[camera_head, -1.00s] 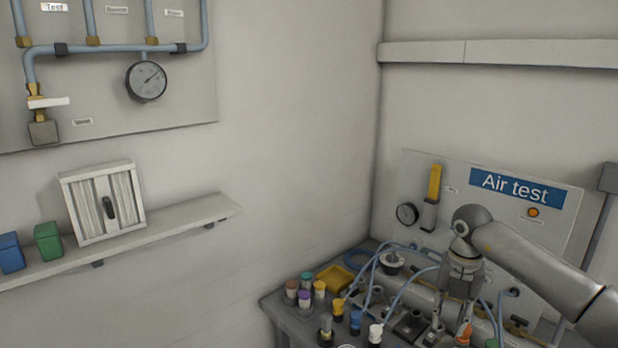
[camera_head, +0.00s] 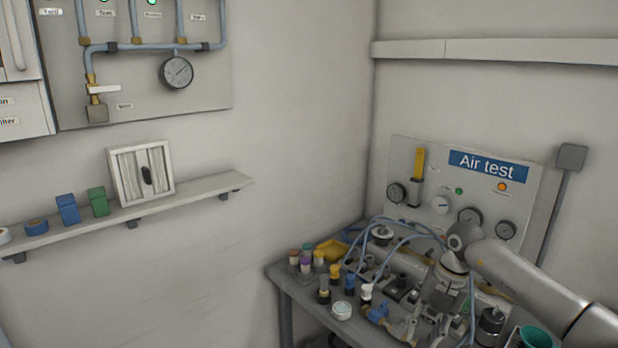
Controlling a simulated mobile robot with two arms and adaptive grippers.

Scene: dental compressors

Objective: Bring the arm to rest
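My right arm comes in from the right edge, its grey links running to a wrist above the cluttered workbench (camera_head: 290,283). My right gripper (camera_head: 425,328) hangs fingers down at the front of the bench, below the Air test panel (camera_head: 468,205). Its fingers look spread apart, with nothing visible held between them. A blue fitting (camera_head: 378,312) lies just left of the fingers; I cannot tell whether they touch it. My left gripper is not in view.
Capped bottles, a yellow tray (camera_head: 331,249), a white round tin (camera_head: 342,310) and blue hoses (camera_head: 366,250) crowd the bench. A dark cylinder (camera_head: 490,325) and green cup (camera_head: 535,338) stand right of the gripper.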

